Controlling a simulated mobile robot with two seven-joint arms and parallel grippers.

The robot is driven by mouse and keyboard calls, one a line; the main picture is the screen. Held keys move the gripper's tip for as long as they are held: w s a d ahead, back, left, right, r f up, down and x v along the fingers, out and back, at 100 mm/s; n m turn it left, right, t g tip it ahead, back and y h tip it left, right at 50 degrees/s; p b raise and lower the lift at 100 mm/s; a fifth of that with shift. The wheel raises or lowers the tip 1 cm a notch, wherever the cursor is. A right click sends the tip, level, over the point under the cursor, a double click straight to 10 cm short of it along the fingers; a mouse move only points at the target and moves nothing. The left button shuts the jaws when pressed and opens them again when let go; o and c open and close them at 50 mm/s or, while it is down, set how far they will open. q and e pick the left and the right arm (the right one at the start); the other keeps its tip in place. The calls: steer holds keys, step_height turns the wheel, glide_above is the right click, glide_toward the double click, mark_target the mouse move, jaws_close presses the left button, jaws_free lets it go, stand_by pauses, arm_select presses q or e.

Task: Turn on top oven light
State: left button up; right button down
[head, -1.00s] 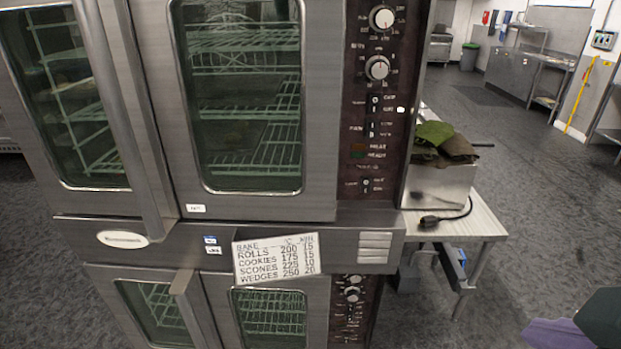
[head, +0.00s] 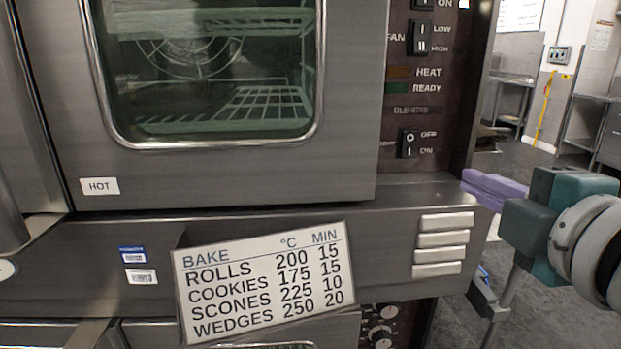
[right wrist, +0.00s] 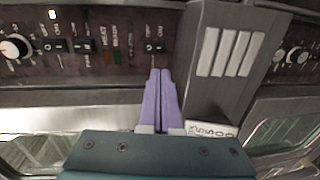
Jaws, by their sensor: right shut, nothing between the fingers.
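The top oven (head: 230,180) has a dark control panel (head: 450,110) at its right side. The lowest switch (head: 408,143) on this panel is a black rocker marked OFF and ON; the label beside it is too blurred to read. It also shows in the right wrist view (right wrist: 155,46), just beyond my fingertips. My right gripper (head: 468,182) has purple fingers, shut and empty, to the right of and below that switch. The fingers also show in the right wrist view (right wrist: 160,72), pointing toward the panel. My left gripper is not in view.
Above are a fan switch (head: 420,38) and another switch (head: 422,5). A bake chart (head: 262,280) and a louvred vent (head: 443,245) are on the front below. The lower oven's knobs (head: 380,338) show underneath. Open floor lies to the right.

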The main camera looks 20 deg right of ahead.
mark_target(410, 155)
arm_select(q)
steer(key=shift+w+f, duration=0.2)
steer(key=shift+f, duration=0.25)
arm_select(e)
steer(key=shift+w+a+f+n, duration=0.1)
steer(key=shift+w+f+n, duration=0.2)
steer(key=shift+w, duration=0.1)
steer(key=x, duration=1.4)
steer(key=shift+r, duration=0.1)
steer(key=shift+w+f+b, duration=0.1)
steer(key=shift+f+b, duration=0.3)
steer(key=shift+b, duration=0.45)
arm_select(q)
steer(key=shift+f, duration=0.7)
arm_select(e)
steer(key=shift+r+t, duration=0.3)
